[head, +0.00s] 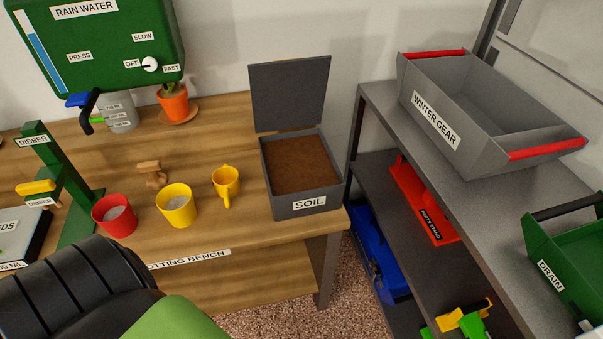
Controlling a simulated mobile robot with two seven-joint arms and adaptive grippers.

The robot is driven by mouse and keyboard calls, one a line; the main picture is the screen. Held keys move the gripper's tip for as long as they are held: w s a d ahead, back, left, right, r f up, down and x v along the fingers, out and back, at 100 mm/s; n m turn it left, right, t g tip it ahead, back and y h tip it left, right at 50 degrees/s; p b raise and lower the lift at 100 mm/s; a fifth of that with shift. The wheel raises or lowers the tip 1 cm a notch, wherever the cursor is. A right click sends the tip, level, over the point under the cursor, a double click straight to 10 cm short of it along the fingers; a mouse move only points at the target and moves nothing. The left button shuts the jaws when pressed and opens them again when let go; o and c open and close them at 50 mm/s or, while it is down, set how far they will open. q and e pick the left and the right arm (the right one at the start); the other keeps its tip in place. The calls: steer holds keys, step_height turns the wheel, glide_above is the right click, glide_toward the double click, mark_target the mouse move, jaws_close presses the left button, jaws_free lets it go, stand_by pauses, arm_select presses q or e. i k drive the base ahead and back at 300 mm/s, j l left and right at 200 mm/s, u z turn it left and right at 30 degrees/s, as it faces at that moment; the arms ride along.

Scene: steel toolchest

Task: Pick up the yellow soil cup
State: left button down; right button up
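A small yellow cup with a handle (226,187) stands upright on the wooden bench, just left of the soil box (303,205). Its handle points toward the front of the bench. A larger yellow pot (177,212), with grey contents and no visible handle, stands to its left. The soil box is grey, its lid is raised, and brown soil shows inside. Neither of my grippers is in the head view. I see nothing holding the cup.
A red pot (115,225) and a wooden tamper (152,174) are left of the yellow pots. Behind are a potted plant (174,105) and a green rain water tank (105,40). A grey shelf (400,125) with bins stands right. The front bench edge beside the cup is clear.

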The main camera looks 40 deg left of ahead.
mark_target(226, 181)
steer(key=u, duration=1.7)
steer(key=i+j+z, duration=0.15)
steer(key=z, duration=0.15)
steer(key=i+j+z, duration=0.3)
steer(key=k+l, duration=0.05)
steer(key=k, duration=0.05)
